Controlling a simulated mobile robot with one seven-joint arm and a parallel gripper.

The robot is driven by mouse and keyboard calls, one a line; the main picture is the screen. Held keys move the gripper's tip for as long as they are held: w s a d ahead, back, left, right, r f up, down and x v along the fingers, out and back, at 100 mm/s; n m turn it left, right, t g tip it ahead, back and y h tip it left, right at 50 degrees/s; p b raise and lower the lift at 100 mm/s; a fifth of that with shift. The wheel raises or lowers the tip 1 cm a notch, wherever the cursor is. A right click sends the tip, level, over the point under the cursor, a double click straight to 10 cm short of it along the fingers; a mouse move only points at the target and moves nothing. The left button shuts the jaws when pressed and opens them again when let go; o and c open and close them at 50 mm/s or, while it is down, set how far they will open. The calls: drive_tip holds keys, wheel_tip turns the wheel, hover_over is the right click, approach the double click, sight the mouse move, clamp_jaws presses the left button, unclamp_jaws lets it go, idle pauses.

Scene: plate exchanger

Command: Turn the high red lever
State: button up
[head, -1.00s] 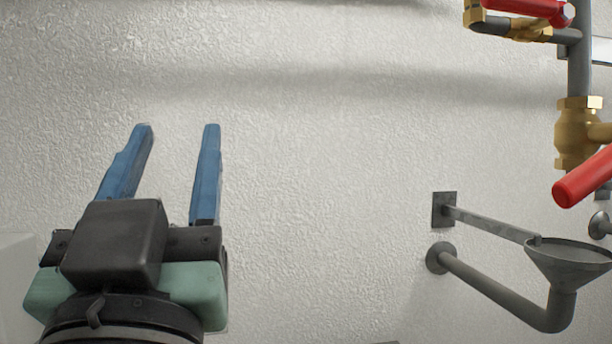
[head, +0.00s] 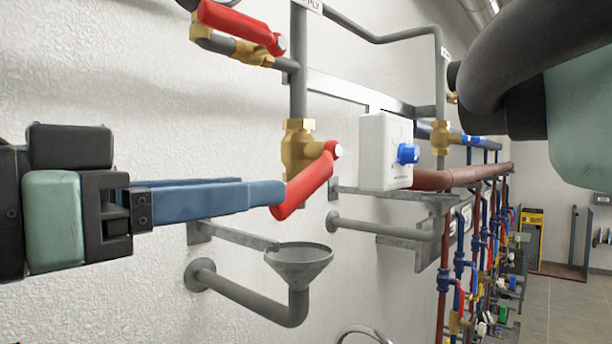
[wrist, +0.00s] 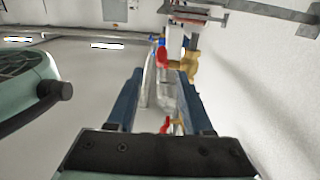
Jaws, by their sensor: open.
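The upper red lever (head: 240,27) is on a brass valve at the top of the head view, slanting down to the right. A second red lever (head: 308,184) hangs slanted from a larger brass valve (head: 299,146) lower on the vertical grey pipe. My gripper (head: 276,194) comes in from the left with its blue fingers seen edge-on. Its tips overlap the lower lever's free end in the picture; I cannot tell whether they touch. In the wrist view my gripper (wrist: 160,78) is open, with red parts and grey piping showing between the fingers. Which lever is which there is unclear.
A grey funnel drain (head: 299,258) sits below the lower lever. A white box with a blue knob (head: 408,153) is to the right. Several coloured pipes and valves line the wall beyond. My arm covers the upper right. Bare wall (head: 80,60) lies left.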

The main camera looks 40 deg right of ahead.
sight(326, 180)
drive_tip(key=d+p, duration=0.1)
drive_tip(key=d, duration=0.2)
drive_tip(key=d+p, duration=0.1)
drive_tip(key=d, duration=0.2)
drive_tip(key=d+p, duration=0.2)
drive_tip(key=d, duration=0.2)
drive_tip(key=shift+w+r, duration=0.15)
drive_tip(key=shift+w, duration=0.2)
drive_tip(key=shift+w+d, duration=0.1)
drive_tip(key=shift+d, duration=0.55)
drive_tip(key=shift+c, duration=0.3)
clamp_jaws()
